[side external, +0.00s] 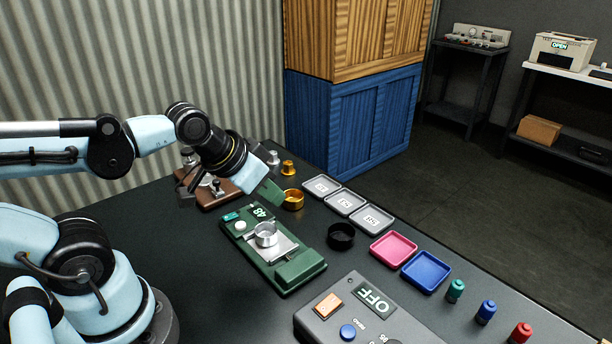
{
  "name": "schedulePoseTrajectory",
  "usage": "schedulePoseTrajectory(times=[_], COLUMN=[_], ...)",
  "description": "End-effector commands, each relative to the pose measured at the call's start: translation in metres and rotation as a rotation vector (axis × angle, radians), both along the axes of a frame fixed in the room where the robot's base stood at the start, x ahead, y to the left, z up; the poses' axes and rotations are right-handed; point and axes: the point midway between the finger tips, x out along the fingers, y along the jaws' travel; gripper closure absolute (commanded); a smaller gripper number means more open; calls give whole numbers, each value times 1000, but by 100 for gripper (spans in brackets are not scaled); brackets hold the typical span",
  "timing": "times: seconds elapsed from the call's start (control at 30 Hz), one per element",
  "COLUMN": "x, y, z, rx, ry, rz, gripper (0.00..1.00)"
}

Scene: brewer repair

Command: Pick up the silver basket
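The silver basket (266,235) is a small round metal cup. It sits upright on the silver plate of a green scale (300,276) in the middle of the table. My gripper (228,195) is above and behind the scale, up and left of the silver basket and apart from it. Its two fingers look spread wide, the right one with a green tip, and I see nothing held between them. A gold basket (293,200) stands behind the scale to the right, close to the green fingertip in the picture. A black basket (341,236) stands right of the scale.
A brown wooden stand (222,198) is behind the scale, partly covered by my gripper. Grey trays (345,203), a pink tray (394,249) and a blue tray (426,271) lie to the right. A grey control box (350,315) stands in front. Coloured bottles (486,312) line the right edge.

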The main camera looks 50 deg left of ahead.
Motion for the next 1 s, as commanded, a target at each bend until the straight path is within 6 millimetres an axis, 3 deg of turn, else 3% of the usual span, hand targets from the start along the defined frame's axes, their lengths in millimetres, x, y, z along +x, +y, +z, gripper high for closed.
schedulePoseTrajectory(times=[0.03,0.33,0.67,0.77,1.0], x=[0,0,1,2,6], y=[0,0,1,6,23], z=[0,0,1,2,5], rx=[0,0,-20,-83,-299], ry=[0,0,19,81,333], rz=[0,0,33,145,675], gripper=[82,38,38,38,38])
